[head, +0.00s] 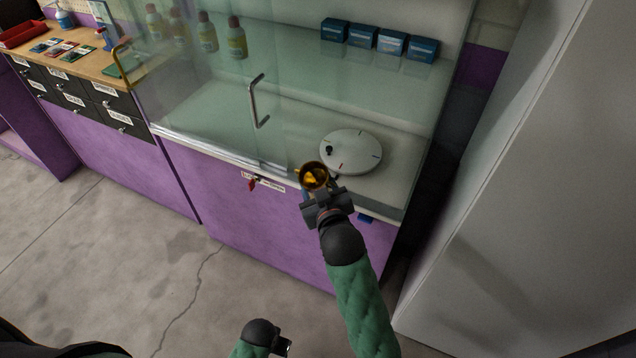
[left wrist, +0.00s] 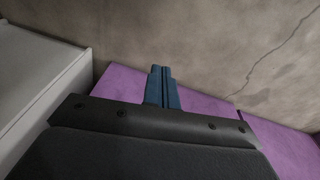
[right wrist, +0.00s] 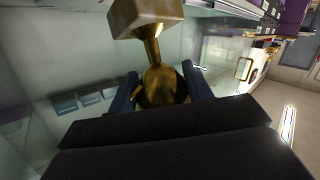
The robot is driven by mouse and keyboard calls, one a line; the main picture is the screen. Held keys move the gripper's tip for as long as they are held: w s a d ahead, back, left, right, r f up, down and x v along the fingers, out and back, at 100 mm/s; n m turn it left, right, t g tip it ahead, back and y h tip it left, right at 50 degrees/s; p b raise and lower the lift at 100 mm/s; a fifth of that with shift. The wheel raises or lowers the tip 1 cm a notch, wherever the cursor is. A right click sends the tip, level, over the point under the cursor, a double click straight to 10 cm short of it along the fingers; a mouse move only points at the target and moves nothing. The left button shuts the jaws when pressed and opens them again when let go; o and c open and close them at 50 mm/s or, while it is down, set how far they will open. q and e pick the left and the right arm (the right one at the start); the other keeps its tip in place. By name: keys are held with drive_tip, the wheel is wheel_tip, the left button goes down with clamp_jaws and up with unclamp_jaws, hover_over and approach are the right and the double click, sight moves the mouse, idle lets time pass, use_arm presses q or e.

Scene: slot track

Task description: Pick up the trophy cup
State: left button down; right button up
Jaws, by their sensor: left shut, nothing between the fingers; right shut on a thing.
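The gold trophy cup (head: 314,176) is at the front edge of the glass cabinet, seen from above into its bowl. My right gripper (head: 322,192) is shut on it. In the right wrist view the trophy cup (right wrist: 152,50) shows its stem and square base, with its bowl between the two blue fingers of my right gripper (right wrist: 163,88). My left gripper (left wrist: 160,72) is shut and empty, its fingers together, low in front of the purple cabinet. In the head view, part of my left arm shows at the bottom edge.
A white round turntable (head: 351,151) lies on the cabinet floor just behind the cup. A sliding glass door with a handle (head: 257,101) covers the cabinet's left part. Blue boxes (head: 392,43) and bottles (head: 207,33) stand on the upper shelf. A tall grey panel (head: 530,180) stands at right.

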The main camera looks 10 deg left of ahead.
use_arm(q)
drive_tip(key=s+a+f+p, duration=0.2)
drive_tip(key=f+p, duration=0.1)
drive_tip(key=f, duration=0.6)
drive_tip(key=s+a+f+p, duration=0.2)
drive_tip(key=s+f+p, duration=0.15)
drive_tip(key=f, duration=0.65)
use_arm(e)
drive_tip(key=shift+r+m+g, duration=0.15)
drive_tip(key=shift+m+g, duration=0.55)
drive_tip(key=shift+g, duration=0.3)
drive_tip(key=shift+p, duration=0.85)
drive_tip(key=g+p, duration=0.1)
drive_tip(key=p, duration=0.1)
drive_tip(key=shift+m+p, duration=0.3)
drive_tip(key=shift+p, duration=0.05)
use_arm(q)
drive_tip(key=s+a+f, duration=0.3)
drive_tip(key=s+f, duration=0.2)
drive_tip(key=s, duration=0.1)
drive_tip(key=shift+s+a+t+y, duration=0.2)
drive_tip(key=shift+s+t+y, duration=0.05)
drive_tip(key=shift+t+y, duration=0.05)
drive_tip(key=shift+f, duration=0.1)
